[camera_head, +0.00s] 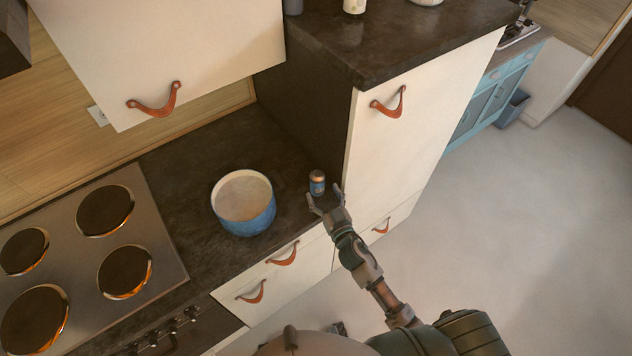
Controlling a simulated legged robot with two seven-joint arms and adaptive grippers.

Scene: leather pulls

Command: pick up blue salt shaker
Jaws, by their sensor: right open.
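The blue salt shaker (317,187) stands upright on the dark countertop near its right end. It is small, with a blue body and a copper-coloured top. My right gripper (325,203) is open at the counter's front edge, with its fingers right by the shaker's lower part. The shaker's base is partly hidden by the fingers, and I cannot tell whether they touch it. My left gripper is not clearly seen; only a small dark piece shows at the bottom edge.
A blue pot (246,215) with a pale inside stands left of the shaker. A hob (160,215) with several burners fills the counter's left. A tall cabinet (385,150) rises right behind the shaker. An upper cabinet (200,40) hangs above. Open floor (520,230) lies at right.

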